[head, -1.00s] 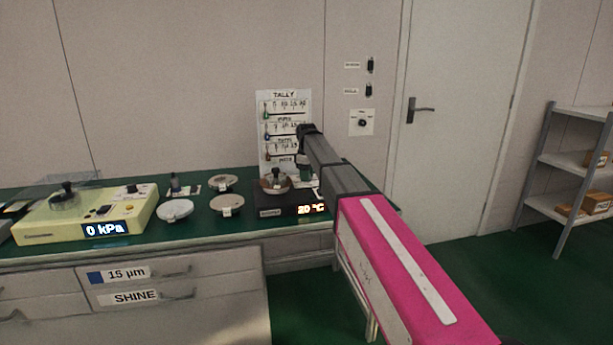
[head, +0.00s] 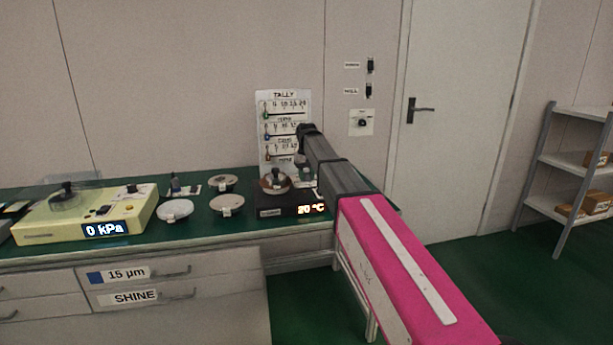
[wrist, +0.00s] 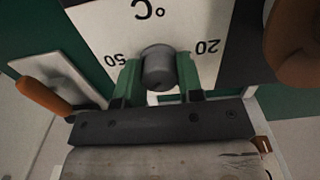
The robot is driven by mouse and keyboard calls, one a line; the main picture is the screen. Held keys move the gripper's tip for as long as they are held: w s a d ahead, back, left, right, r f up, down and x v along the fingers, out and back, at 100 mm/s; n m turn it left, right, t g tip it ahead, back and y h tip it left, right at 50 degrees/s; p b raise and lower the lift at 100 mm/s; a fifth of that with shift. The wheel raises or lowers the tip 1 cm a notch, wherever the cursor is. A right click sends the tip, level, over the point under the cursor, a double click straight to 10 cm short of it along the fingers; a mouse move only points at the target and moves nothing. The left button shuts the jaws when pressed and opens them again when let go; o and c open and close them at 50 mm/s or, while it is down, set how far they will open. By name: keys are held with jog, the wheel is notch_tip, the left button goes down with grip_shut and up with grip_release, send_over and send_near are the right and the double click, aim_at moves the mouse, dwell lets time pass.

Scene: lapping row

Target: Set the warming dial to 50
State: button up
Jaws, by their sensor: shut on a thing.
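The warming dial (wrist: 158,66) is a grey round knob on a white panel. In the wrist view, upside-down marks 50 and 20 show to its left and right, with °C above. My gripper (wrist: 158,80) has its green fingers on both sides of the knob and is shut on it. The knob's pointer cannot be made out. In the head view, the black warming plate (head: 270,212) stands at the bench's right end and its display (head: 311,208) reads 20 °C.
A brown pot-like piece (head: 274,184) sits on the plate; its rounded side shows at the right in the wrist view. An orange-handled tool (wrist: 42,97) lies at the left there. Several round discs (head: 175,209) and a yellow device reading 0 kPa (head: 85,215) stand left. A tally board (head: 285,105) stands behind.

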aim_at(307, 174)
jog(key=m, duration=0.5)
jog(key=shift+m, duration=0.3)
jog(key=m, duration=0.5)
jog(key=shift+m, duration=0.3)
jog(key=o, duration=0.9)
notch_tip(307, 174, up, 11)
jog(key=shift+f, duration=0.1)
jog(key=shift+s, duration=0.1)
